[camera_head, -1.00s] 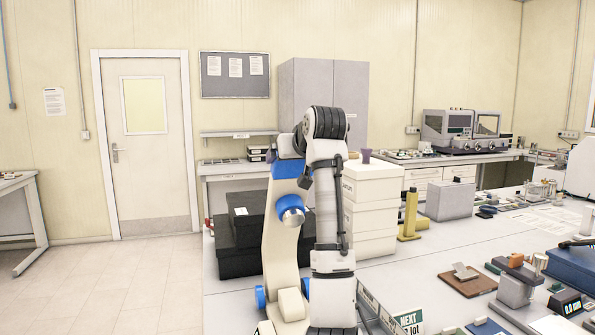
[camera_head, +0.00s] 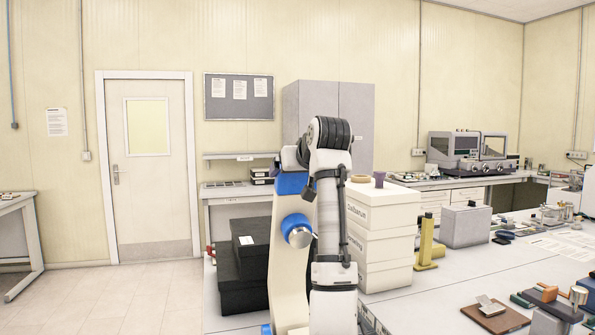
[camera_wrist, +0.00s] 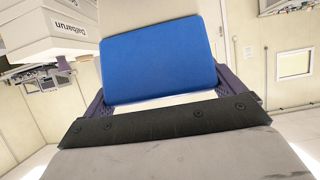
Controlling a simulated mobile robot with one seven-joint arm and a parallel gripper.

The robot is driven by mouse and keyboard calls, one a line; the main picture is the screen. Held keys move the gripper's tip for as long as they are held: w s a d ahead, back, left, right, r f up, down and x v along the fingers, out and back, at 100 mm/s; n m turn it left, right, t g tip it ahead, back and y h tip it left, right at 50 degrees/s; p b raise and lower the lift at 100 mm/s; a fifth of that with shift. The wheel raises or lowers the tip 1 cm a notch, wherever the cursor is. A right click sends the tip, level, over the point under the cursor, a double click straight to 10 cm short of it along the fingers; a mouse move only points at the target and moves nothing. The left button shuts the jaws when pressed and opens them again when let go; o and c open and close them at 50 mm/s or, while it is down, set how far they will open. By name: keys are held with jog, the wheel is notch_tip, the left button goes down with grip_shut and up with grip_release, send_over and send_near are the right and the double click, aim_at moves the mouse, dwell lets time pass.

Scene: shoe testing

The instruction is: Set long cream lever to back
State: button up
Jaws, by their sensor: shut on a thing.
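My gripper (camera_wrist: 168,98) shows in the wrist view as two dark purple fingers to the left and right, behind a black plate with screws. A blue block (camera_wrist: 160,60) fills the gap between them, with a pale strip just in front of the plate. My gripper is shut. In the head view a tall cream shaft (camera_head: 284,262) with a blue upper part stands close by, nearly upright; I take it for the long cream lever. My arm covers its right side, and its foot is cut off by the lower edge. The exact contact of the fingers is hidden.
White stacked boxes (camera_head: 378,235) stand just right of my arm, and black boxes (camera_head: 248,265) to the left. A yellow tool (camera_head: 427,245) and a grey box (camera_head: 466,226) stand farther right. Small tools crowd the right of the bench. The floor at left is clear.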

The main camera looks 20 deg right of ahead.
jog(key=shift+w+a+r, duration=0.1)
jog(key=shift+r, duration=0.05)
jog(key=o, duration=1)
jog(key=shift+o, duration=0.2)
jog(key=shift+w+f, duration=0.25)
jog(key=b+v, duration=0.5)
jog(key=v, duration=0.8)
jog(key=shift+s+r, duration=0.2)
jog(key=shift+s, duration=0.15)
